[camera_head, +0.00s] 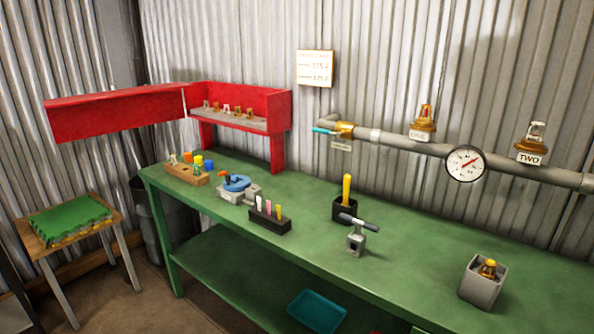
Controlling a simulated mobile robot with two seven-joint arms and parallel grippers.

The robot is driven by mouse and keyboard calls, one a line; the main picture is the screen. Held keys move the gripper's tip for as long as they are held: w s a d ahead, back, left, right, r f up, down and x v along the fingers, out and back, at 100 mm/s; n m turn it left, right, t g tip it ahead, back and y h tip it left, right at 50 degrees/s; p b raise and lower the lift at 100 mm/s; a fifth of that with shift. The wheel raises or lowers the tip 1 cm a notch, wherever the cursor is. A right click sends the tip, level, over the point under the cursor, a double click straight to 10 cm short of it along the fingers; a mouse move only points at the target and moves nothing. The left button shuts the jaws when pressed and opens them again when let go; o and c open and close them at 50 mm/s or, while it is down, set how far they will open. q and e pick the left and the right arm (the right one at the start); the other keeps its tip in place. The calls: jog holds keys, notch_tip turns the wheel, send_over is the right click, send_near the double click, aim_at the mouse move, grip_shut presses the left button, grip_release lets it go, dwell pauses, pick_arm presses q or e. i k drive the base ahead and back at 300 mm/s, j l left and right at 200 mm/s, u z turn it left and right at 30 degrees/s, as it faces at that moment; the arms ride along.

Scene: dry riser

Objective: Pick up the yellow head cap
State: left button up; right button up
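A small yellow cap (197,160) stands on a wooden block (180,174) at the left end of the green workbench. An orange cap (188,157) is to its left and a blue cap (208,165) to its right on the same block. Another small pale piece (173,158) is at the block's left end. The caps are small and their exact shape is hard to tell. Neither of my grippers is in view.
The green workbench (420,262) holds a blue-and-grey fixture (237,187), a black rack (268,222), a black cup (345,208), a grey tool stand (356,241) and a grey box (482,287). A red cabinet (280,112) stands behind. The bench's right half has free room.

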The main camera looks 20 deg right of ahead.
aim_at(198, 158)
jog(key=z, duration=1.8)
jog(key=i+j+z, duration=0.1)
jog(key=j, duration=1.7)
jog(key=i+j+z, duration=0.15)
jog(key=j, duration=1.65)
